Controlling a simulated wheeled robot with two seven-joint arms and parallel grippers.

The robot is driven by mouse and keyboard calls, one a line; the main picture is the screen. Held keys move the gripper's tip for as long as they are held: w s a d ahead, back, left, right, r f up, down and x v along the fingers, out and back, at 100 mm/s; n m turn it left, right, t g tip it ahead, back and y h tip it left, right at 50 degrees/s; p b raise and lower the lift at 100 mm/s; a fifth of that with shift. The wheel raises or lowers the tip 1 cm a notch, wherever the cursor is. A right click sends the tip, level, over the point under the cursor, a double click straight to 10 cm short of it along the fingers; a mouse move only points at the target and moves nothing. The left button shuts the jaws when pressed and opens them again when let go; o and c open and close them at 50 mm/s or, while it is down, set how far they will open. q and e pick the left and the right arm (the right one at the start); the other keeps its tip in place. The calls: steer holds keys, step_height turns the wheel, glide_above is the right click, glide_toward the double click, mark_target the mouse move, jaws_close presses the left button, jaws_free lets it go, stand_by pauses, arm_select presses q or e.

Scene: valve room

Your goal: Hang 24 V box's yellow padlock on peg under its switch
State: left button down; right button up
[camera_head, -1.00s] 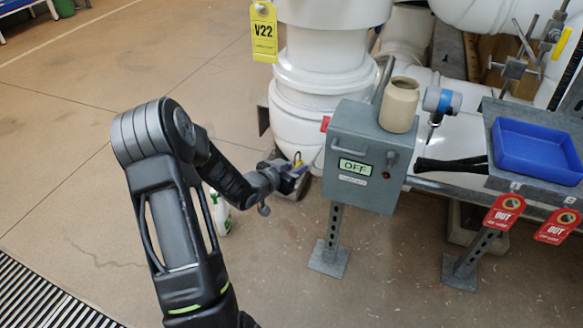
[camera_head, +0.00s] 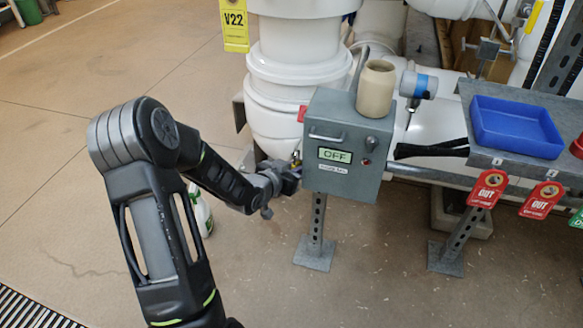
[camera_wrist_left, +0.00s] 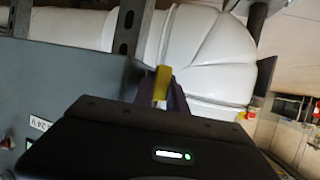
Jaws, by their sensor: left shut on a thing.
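The grey 24 V box (camera_head: 352,187) stands on a post, its display reading OFF. Its side with the 24 V label (camera_wrist_left: 40,124) fills the left of the left wrist view. A red part (camera_head: 302,113) sits at its upper left edge. My left gripper (camera_head: 288,180) is shut on the yellow padlock, close beside the box's left side. In the left wrist view the padlock (camera_wrist_left: 162,83) shows as a yellow piece by the dark fingers. In the head view it is mostly hidden. I cannot make out the peg. My right gripper is out of view.
A beige jar (camera_head: 376,88) stands on top of the box. A blue tray (camera_head: 515,128) sits on the grey bench to the right, with red OUT tags (camera_head: 487,188) hanging below. White pipes (camera_head: 290,100) rise behind. Floor left of the box is mostly open.

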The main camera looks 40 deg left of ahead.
arm_select(q)
steer(key=shift+d+f+b, duration=0.15)
steer(key=shift+f+b, duration=0.25)
steer(key=shift+f, duration=0.5)
steer(key=shift+d, duration=0.15)
steer(key=c, duration=1.4)
jaws_free()
steer(key=shift+o, duration=0.6)
steer(key=shift+s+d, duration=0.1)
steer(key=shift+s, duration=0.15)
steer(key=p+v, duration=0.2)
steer(key=v, duration=0.5)
steer(key=shift+a+r+p, duration=0.25)
steer(key=shift+p, duration=0.15)
